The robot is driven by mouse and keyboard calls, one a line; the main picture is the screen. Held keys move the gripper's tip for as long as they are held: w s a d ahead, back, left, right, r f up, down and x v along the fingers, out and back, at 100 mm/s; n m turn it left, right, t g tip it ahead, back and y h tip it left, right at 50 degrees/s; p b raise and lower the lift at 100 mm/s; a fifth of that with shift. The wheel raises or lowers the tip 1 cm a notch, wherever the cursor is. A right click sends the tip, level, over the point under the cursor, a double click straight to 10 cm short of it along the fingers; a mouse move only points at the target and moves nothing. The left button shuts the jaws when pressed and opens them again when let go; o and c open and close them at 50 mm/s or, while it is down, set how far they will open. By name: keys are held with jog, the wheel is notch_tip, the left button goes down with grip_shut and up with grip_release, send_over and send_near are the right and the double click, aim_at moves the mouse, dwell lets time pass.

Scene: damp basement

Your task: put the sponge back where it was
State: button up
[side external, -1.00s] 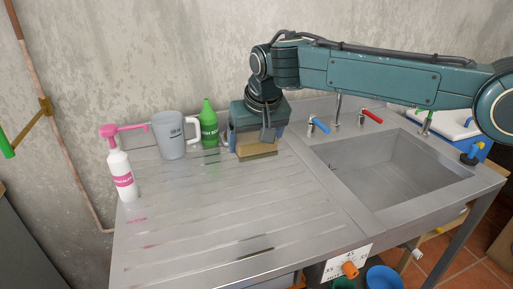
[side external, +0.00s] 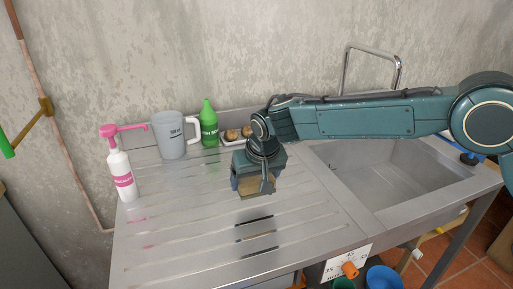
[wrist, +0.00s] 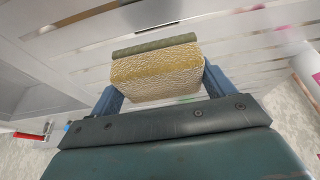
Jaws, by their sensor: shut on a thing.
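The sponge (wrist: 155,72) is a yellow block with a green scouring layer on one side. My gripper (wrist: 160,88) is shut on it, one blue-grey finger at each end, in the wrist view. In the side external view my gripper (side external: 254,188) points down over the middle-right of the steel drainboard (side external: 190,220), left of the sink basin. The sponge (side external: 262,188) is partly hidden there by a finger. I cannot tell whether its underside touches the steel.
A pink-and-white pump bottle (side external: 122,178), a grey jug (side external: 170,138) and a green bottle (side external: 209,128) stand at the back left. A small tray (side external: 228,142) with brown round things sits behind my gripper. The sink basin (side external: 395,175) lies right.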

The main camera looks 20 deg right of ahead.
aim_at(255, 205)
jog(key=shift+f, duration=2.55)
jog(key=shift+f, duration=0.1)
jog(key=o, duration=1.2)
jog(key=v, duration=1.2)
